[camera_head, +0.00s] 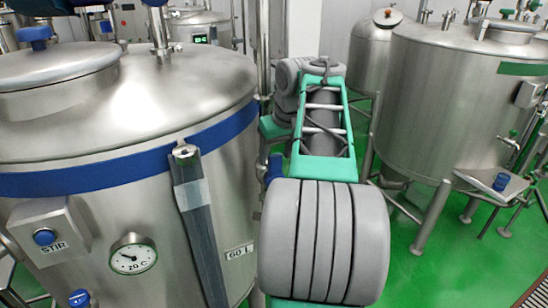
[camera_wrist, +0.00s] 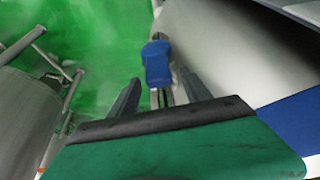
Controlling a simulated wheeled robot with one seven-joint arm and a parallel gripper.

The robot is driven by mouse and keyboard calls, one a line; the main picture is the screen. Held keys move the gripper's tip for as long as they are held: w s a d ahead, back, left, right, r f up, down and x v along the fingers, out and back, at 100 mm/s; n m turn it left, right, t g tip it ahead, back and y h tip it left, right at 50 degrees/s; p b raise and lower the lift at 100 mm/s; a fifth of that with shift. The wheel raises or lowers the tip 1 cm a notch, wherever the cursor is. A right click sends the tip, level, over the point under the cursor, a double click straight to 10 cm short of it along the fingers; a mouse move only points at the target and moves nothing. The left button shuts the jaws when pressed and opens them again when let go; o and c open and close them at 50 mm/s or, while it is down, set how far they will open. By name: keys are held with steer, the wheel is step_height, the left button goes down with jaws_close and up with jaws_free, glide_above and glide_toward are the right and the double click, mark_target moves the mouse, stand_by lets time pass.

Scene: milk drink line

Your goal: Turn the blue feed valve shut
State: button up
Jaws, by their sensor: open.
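The blue feed valve's handle (camera_wrist: 157,62) shows in the wrist view, on a metal pipe or stem beside the large steel tank (camera_wrist: 225,45). My gripper (camera_wrist: 160,77) is open, with one dark finger on each side of the line to the handle. The handle appears at or just beyond the fingertips; contact cannot be told. In the head view a blue part (camera_head: 273,167) shows at the right side of the blue-banded tank (camera_head: 120,215), partly hidden by my arm. My gripper is hidden there behind my arm.
A blue STIR button (camera_head: 44,237) and a dial gauge (camera_head: 132,253) are on the tank's front. Another steel tank (camera_head: 440,100) stands to the right, with a small shelf holding a blue item (camera_head: 501,181).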

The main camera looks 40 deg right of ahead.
steer(key=shift+x, duration=0.95)
jaws_close()
stand_by(0.7)
